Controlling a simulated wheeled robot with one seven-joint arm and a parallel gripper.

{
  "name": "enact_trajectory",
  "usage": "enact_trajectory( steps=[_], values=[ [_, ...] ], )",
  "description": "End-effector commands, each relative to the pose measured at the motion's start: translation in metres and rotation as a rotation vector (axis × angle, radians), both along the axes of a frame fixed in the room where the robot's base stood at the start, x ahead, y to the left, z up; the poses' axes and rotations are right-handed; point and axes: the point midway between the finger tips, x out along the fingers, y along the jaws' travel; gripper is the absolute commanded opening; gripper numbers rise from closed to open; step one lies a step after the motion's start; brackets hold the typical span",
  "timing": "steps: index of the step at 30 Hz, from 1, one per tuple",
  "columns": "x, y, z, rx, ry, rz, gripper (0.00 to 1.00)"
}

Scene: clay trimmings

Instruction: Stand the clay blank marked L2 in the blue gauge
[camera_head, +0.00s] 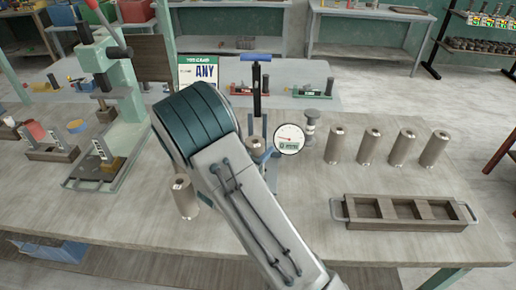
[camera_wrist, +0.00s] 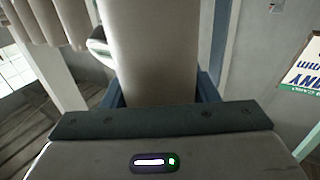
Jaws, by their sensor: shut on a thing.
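The blue gauge (camera_head: 264,110) stands in the middle of the bench, with a blue handle on top and a round dial at its right. A grey-brown clay blank (camera_head: 256,147) shows upright at the gauge, partly behind my arm. My gripper (camera_wrist: 162,100) is shut on this blank, which fills the middle of the wrist view (camera_wrist: 155,45). Blue gauge parts show beside the blank there. My arm hides the gripper and the blank's lower end in the head view, so I cannot tell whether it rests on the gauge's base. I cannot read its mark.
Another blank (camera_head: 183,197) stands left of my arm. Several blanks (camera_head: 368,147) stand in a row at the right. A wooden tray (camera_head: 405,224) with empty compartments lies in front of them. A green press (camera_head: 115,100) stands at the left. A card reading ANY (camera_head: 200,72) is behind.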

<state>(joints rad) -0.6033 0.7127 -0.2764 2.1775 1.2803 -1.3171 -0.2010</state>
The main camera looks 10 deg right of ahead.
Motion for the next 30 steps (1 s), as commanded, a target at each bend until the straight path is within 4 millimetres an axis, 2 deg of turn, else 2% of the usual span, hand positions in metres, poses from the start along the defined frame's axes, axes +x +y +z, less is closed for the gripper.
enact_trajectory(
  steps=[9,10,12,24,30],
  values=[
    [0.000,0.000,-0.004,-0.001,-0.002,0.000,0.12],
    [0.000,0.000,-0.005,0.000,0.000,0.000,0.57],
    [0.000,0.000,-0.004,0.000,0.000,0.000,0.76],
    [0.000,0.000,0.003,0.000,0.000,0.000,0.76],
    [-0.024,0.029,-0.002,0.002,-0.001,0.005,0.76]
  ],
)
